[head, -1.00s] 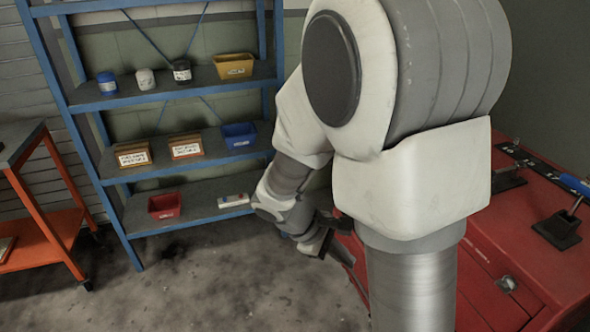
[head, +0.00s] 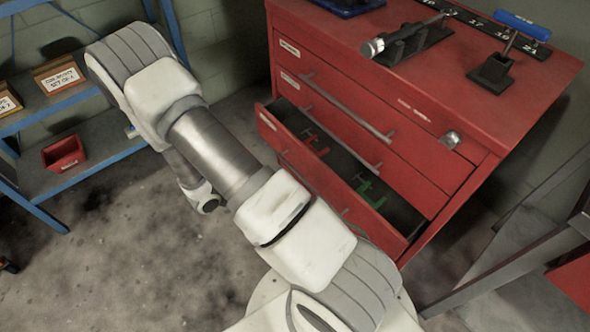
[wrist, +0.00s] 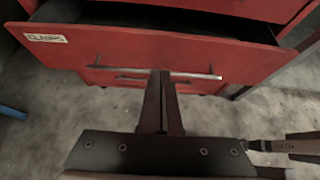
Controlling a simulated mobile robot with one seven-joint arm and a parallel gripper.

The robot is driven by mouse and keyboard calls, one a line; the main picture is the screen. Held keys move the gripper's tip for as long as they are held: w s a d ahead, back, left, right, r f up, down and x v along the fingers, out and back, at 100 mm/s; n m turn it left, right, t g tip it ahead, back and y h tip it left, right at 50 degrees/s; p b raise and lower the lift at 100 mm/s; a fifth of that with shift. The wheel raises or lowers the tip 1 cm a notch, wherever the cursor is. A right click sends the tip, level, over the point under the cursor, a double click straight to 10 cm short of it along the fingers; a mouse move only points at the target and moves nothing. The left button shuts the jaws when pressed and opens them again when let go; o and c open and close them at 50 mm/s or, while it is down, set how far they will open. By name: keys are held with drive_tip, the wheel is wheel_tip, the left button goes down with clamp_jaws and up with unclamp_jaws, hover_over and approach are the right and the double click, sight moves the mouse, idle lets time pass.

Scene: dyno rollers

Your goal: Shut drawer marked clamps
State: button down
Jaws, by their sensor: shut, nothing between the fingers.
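The clamps drawer (head: 285,140) stands open in the red cabinet (head: 477,125), with red (head: 318,143) and green (head: 371,190) clamps inside. In the wrist view its red front (wrist: 125,52) carries a label (wrist: 45,38) reading CLAMPS at the left and a silver bar handle (wrist: 200,75). My gripper (wrist: 166,73) is shut and empty, its fingertips over the middle of the handle and facing the drawer front. I cannot tell whether they touch it.
Shut drawers with bar handles (head: 345,110) are above the open one. A vise-like tool (head: 405,42) and a blue-handled tool (head: 510,35) stand on the cabinet top. Blue shelving (head: 85,150) with bins is at the left. Bare floor (head: 130,240) lies between.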

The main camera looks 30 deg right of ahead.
drive_tip(key=b, duration=0.2)
approach(319, 165)
wheel_tip(319, 165, down, 3)
drive_tip(key=d, duration=0.2)
drive_tip(key=d+b, duration=0.1)
drive_tip(key=d, duration=0.1)
drive_tip(key=shift+w+d+f, duration=0.2)
drive_tip(key=shift+d+r, duration=0.1)
drive_tip(key=shift+d, duration=0.4)
drive_tip(key=d+b, duration=0.1)
drive_tip(key=d, duration=0.6)
drive_tip(key=shift+w+d+b, duration=0.2)
drive_tip(key=shift+w+b, duration=0.15)
drive_tip(key=shift+b, duration=0.05)
drive_tip(key=shift+a, duration=0.1)
